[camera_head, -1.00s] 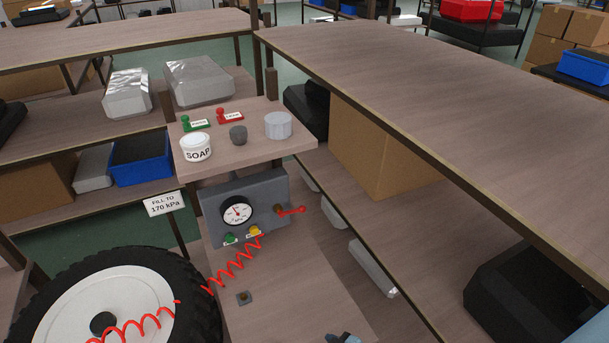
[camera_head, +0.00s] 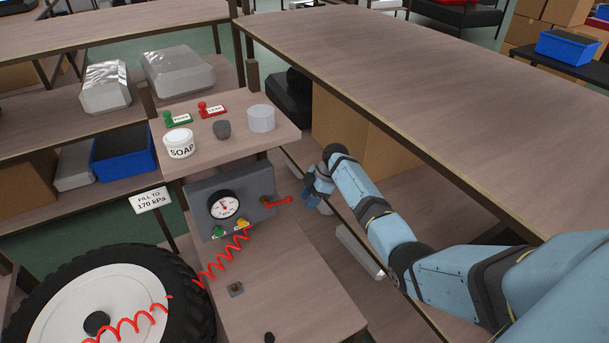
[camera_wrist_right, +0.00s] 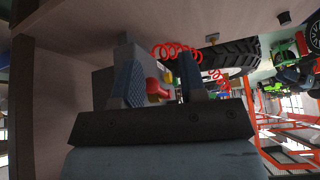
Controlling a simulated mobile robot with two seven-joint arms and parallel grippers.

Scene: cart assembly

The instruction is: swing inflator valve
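The inflator box (camera_head: 232,200) is grey, with a round gauge (camera_head: 224,206) on its front. Its valve is a red lever (camera_head: 278,202) pointing right and slightly up from a brass fitting. My right gripper (camera_head: 309,187) is just right of the lever's tip in the head view. In the right wrist view my right gripper (camera_wrist_right: 158,80) has its fingers apart, and the red lever (camera_wrist_right: 154,88) shows between them, farther in. I cannot tell whether they touch. My left gripper is not in view.
A shelf (camera_head: 222,150) above the box holds a soap tub (camera_head: 179,144), stamps and small cups. A red coiled hose (camera_head: 222,260) runs to the tyre (camera_head: 190,315) at lower left. A long wooden table (camera_head: 440,110) stands to the right, beside my arm.

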